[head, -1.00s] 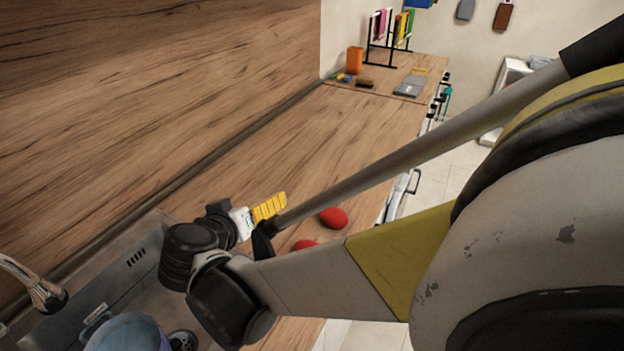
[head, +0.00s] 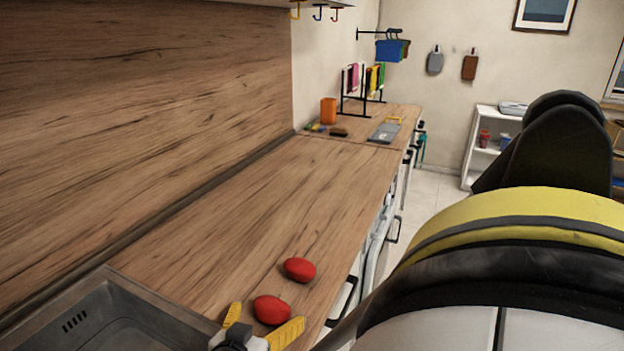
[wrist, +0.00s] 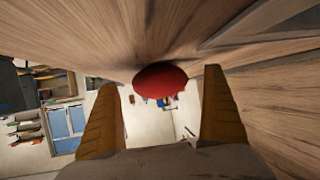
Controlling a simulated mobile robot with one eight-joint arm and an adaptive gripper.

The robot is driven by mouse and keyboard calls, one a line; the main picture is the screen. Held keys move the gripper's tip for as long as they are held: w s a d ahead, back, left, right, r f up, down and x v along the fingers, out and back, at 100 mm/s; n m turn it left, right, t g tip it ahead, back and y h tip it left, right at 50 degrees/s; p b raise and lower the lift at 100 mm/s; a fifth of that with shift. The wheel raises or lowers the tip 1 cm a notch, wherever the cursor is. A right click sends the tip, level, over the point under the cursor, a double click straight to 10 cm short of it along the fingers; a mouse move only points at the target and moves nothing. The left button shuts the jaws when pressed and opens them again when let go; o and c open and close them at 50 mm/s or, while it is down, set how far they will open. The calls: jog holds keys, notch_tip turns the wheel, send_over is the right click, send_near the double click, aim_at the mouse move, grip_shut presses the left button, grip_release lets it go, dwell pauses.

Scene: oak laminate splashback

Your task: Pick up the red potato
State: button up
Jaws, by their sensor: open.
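Two smooth red potatoes lie on the wooden counter in the head view: a nearer one (head: 271,310) and one slightly farther back and right (head: 299,269). My gripper (head: 265,320) is open at the bottom of the head view, with its yellow fingers on either side of the nearer potato. In the wrist view a red potato (wrist: 160,80) shows centred between the two open fingertips. No finger is seen closed on it, and I cannot tell whether either finger touches it. The second potato cannot be made out in the wrist view.
A sink (head: 90,318) lies left of my gripper. The wooden splashback (head: 150,110) runs along the left. The counter's right edge is close to the potatoes.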

jog(key=x, duration=0.2)
jog(key=shift+w+d+f, duration=0.1)
jog(key=shift+w+f, duration=0.1)
jog(key=shift+w, duration=0.05)
jog(key=c, duration=1.3)
jog(key=shift+r, duration=0.1)
jog(key=shift+c, duration=0.2)
